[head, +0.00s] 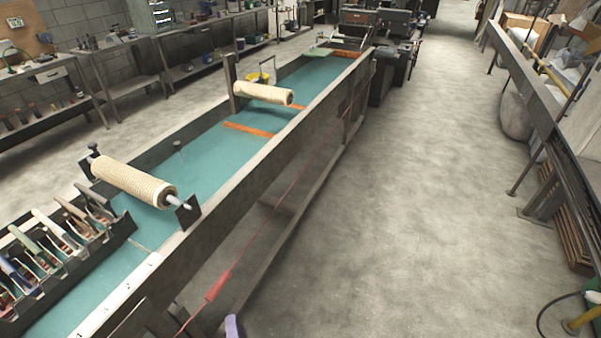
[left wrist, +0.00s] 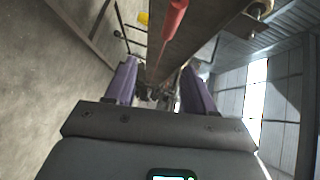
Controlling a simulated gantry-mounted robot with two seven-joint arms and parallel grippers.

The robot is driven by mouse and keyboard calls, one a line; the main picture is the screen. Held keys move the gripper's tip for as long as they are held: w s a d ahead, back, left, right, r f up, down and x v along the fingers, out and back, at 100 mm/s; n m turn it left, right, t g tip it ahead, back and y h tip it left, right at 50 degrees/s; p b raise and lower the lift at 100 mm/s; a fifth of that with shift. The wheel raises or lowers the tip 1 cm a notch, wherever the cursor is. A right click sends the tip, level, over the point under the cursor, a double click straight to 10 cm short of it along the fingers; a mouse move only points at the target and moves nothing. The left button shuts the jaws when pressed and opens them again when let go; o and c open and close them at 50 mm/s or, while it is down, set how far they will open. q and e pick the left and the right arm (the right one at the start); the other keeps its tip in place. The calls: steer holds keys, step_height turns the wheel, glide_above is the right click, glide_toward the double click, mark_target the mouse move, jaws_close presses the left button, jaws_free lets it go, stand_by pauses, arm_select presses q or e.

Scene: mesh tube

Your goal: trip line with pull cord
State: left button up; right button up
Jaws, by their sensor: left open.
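A thin red cord (head: 274,212) runs along the near side of the long workbench, below its rail. A thicker red handle (head: 218,286) sits on the cord near the bottom of the head view. The handle also shows at the top of the left wrist view (left wrist: 174,18), with the cord (left wrist: 163,48) running on from it. My left gripper (head: 233,326) shows only as a purple fingertip at the bottom edge, just below and right of the handle. In the left wrist view its two purple fingers (left wrist: 160,72) are apart, with nothing clearly gripped. My right gripper is not visible.
The long bench (head: 205,165) has a teal bed and raised side rails. Two mesh tubes, a nearer (head: 133,181) and a farther (head: 264,93), lie across it. A tool rack (head: 60,235) stands at left. The floor (head: 400,230) right of the bench is clear.

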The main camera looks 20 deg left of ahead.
arm_select(q)
steer(key=s+d+r+n+g+h, duration=0.3)
steer(key=s+g+h, duration=0.2)
steer(key=s, duration=0.2)
steer(key=s+d+r+n+g+h, duration=0.25)
steer(key=s+g+h, duration=0.2)
steer(key=s, duration=0.25)
step_height(320, 180, up, 35)
steer(key=n+p, duration=0.1)
steer(key=p, duration=3.3)
steer(key=shift+a+p, duration=0.15)
steer(key=shift+p, duration=0.2)
steer(key=shift+w+r+n+h, duration=0.1)
steer(key=shift+n+h, duration=0.15)
